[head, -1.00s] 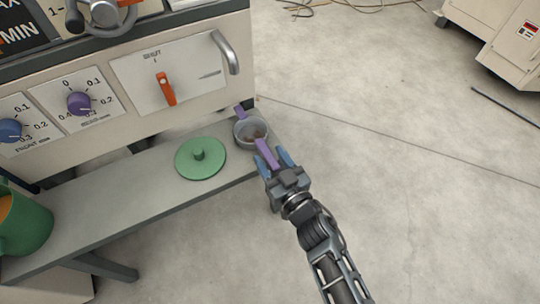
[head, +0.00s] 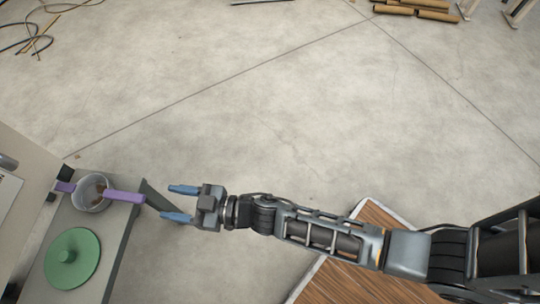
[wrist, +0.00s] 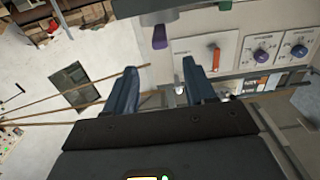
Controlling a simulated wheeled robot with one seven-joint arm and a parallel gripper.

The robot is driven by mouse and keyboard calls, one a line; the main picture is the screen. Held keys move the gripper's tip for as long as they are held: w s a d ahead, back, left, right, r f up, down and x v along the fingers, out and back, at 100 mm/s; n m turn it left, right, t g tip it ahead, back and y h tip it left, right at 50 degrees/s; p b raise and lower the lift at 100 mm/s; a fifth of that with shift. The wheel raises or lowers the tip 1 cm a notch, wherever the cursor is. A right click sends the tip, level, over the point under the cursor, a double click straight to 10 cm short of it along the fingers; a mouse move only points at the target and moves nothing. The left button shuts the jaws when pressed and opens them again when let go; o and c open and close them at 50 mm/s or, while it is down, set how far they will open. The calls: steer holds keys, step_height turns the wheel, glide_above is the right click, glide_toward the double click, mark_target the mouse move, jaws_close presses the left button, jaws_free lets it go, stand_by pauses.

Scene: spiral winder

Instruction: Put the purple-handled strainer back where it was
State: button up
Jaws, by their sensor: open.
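The strainer (head: 91,193) is a grey bowl with purple handles, at the end of the narrow grey bench in the head view. Brownish contents show inside it. One purple handle (head: 123,196) points toward my gripper, past the bench edge; a shorter purple grip is on the far side. In the wrist view a purple handle end (wrist: 160,38) shows beyond and between the fingers. My gripper (head: 170,203) is open and empty, with a gap between its blue fingertips and the handle. The fingers also show apart in the wrist view (wrist: 158,84).
A round green lid (head: 72,259) lies on the bench (head: 112,240) beside the strainer. The machine panel (head: 14,205) stands at the left. A brown wooden surface (head: 350,275) is below my arm.

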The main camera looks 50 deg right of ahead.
steer(key=s+d+r+m+t+h, duration=0.1)
steer(key=s+d+r+m+h, duration=0.3)
steer(key=s+d, duration=1.05)
steer(key=s+d+r+m+h, duration=0.1)
steer(key=s+d+r+h, duration=0.1)
steer(key=s+r, duration=0.5)
steer(key=s+d+r+m+g+h, duration=0.1)
steer(key=s+r+h, duration=0.3)
steer(key=s+r, duration=0.4)
step_height(320, 180, up, 2)
steer(key=shift+s+d+r+m, duration=0.25)
steer(key=shift+d+m, duration=0.15)
steer(key=shift+d, duration=0.35)
